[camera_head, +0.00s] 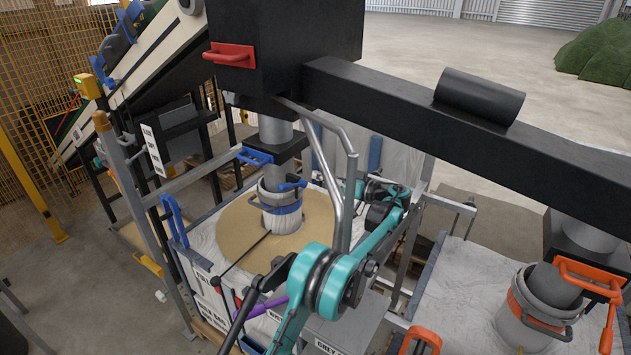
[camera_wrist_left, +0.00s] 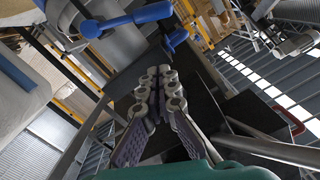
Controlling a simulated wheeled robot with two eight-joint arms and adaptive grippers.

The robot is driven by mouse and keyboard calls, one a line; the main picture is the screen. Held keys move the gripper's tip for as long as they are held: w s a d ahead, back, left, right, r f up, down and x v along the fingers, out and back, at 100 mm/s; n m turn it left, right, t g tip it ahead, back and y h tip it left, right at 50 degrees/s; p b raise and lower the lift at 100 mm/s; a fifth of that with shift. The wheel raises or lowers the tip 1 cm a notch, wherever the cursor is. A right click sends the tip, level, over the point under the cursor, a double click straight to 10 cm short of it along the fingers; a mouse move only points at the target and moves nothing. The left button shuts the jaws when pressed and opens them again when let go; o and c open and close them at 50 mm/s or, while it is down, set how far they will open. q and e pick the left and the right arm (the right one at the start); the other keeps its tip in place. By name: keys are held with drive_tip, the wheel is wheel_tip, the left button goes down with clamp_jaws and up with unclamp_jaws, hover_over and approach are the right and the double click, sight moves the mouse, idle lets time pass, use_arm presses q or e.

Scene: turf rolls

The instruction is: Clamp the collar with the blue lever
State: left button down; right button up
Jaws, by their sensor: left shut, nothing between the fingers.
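The grey collar (camera_head: 273,191) sits around the pale spout beneath the black column in the head view. In the left wrist view a blue lever (camera_wrist_left: 132,20) shows large at the upper left, ahead and to one side of the fingers. My left gripper (camera_head: 353,189) is to the right of the collar, apart from it, and partly hidden by its own wrist. In the wrist view my left gripper (camera_wrist_left: 160,75) is shut and empty. My right gripper is not in view.
A grey bent tube (camera_head: 345,175) stands between collar and left gripper. A blue handle (camera_head: 255,156) is above the collar. A red handle (camera_head: 230,55) is on the black box. A purple handle (camera_head: 265,307) is low in front. A second collar with an orange lever (camera_head: 590,278) is at right.

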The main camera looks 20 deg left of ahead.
use_arm(q)
drive_tip(key=b, duration=0.2)
hover_over(290, 186)
drive_tip(key=w+d, duration=0.2)
drive_tip(key=d, duration=0.1)
drive_tip(key=f, duration=0.1)
drive_tip(key=s+f+b, duration=0.1)
drive_tip(key=a+f, duration=0.1)
drive_tip(key=f, duration=0.1)
drive_tip(key=shift+s, duration=0.4)
